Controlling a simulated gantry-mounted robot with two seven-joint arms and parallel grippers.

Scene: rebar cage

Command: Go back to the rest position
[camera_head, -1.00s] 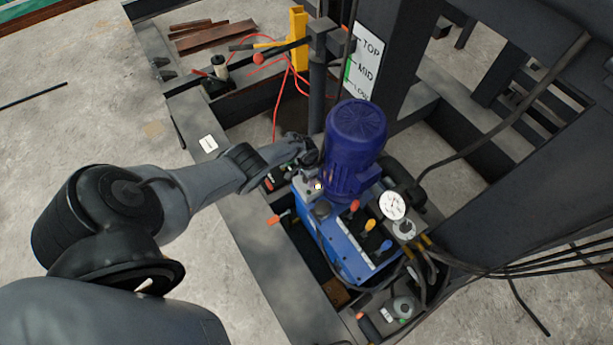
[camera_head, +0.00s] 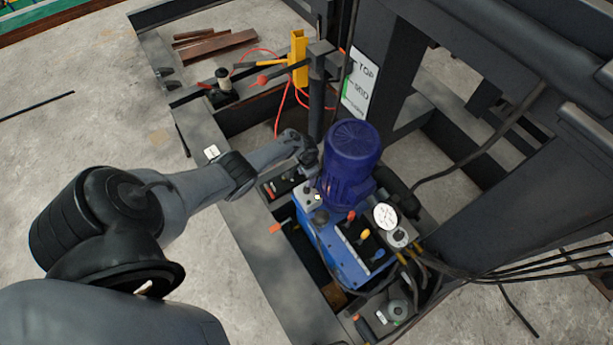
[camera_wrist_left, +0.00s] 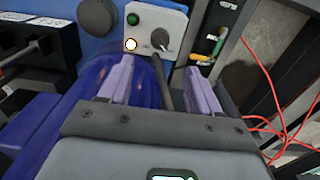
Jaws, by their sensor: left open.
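My left gripper (camera_head: 311,166) is beside the blue motor (camera_head: 349,153) on the hydraulic power unit, and its fingertips are hard to make out in the head view. In the left wrist view my left gripper (camera_wrist_left: 160,82) has its two pale fingers apart. A dark rod (camera_wrist_left: 162,84) shows between them, below a grey control box (camera_wrist_left: 157,27) with a green button, a lit white button and a black knob. I cannot tell whether the rod touches the fingers; nothing is visibly gripped. My right gripper is not in view.
The blue unit (camera_head: 335,247) carries coloured levers and a gauge (camera_head: 385,216). Dark steel frame beams (camera_head: 267,262) surround it. A TOP/MID sign (camera_head: 361,85), yellow bracket (camera_head: 298,58) and red cables lie beyond. Open concrete floor (camera_head: 90,130) is at the left.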

